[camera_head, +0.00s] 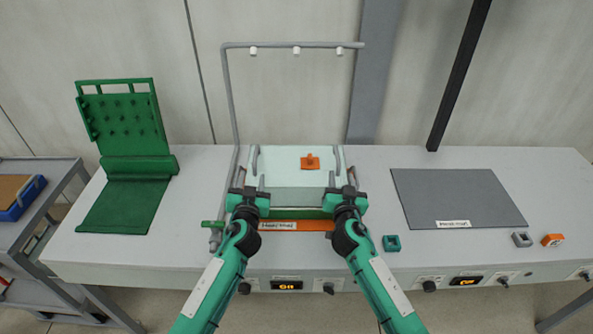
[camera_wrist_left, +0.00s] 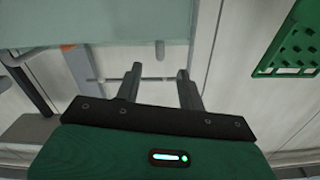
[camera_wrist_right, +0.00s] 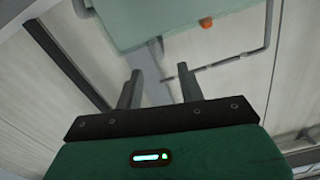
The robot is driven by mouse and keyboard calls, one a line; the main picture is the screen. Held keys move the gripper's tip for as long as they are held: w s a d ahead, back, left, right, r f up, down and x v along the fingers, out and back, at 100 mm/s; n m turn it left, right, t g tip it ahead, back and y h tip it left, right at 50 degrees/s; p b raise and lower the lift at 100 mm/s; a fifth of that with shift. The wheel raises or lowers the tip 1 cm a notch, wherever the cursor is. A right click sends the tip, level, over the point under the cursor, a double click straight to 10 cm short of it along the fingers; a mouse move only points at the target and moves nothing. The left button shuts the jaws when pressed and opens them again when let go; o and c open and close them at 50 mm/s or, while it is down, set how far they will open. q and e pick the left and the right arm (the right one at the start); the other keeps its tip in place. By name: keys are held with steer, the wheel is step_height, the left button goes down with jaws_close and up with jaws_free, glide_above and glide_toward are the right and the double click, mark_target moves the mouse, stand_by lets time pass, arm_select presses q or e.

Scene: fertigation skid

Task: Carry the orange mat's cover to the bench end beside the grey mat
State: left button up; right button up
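The cover (camera_head: 300,172) is a pale, see-through panel or box with an orange knob (camera_head: 310,161) on top and a grey bar along each side. It stands over the orange mat (camera_head: 300,226), whose labelled front edge shows; the rest is hidden. The cover's pale side also shows in the left wrist view (camera_wrist_left: 110,22) and right wrist view (camera_wrist_right: 180,22). My left gripper (camera_head: 251,179) is open near the cover's left front. My right gripper (camera_head: 342,177) is open near its right front. Nothing shows between either pair of fingers. The grey mat (camera_head: 455,190) lies bare to the right.
A pipe frame with nozzles (camera_head: 297,47) stands behind and left of the cover. A green rack and mat (camera_head: 125,200) are at left. A small green block (camera_head: 391,243), a grey block (camera_head: 521,239) and an orange block (camera_head: 552,240) sit near the front edge.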

mark_target(258, 146)
arm_select(q)
steer(key=w, duration=1)
steer(key=shift+w, duration=0.35)
arm_select(e)
steer(key=w, duration=1)
steer(key=shift+w, duration=0.35)
arm_select(q)
jaws_close()
arm_select(e)
jaws_close()
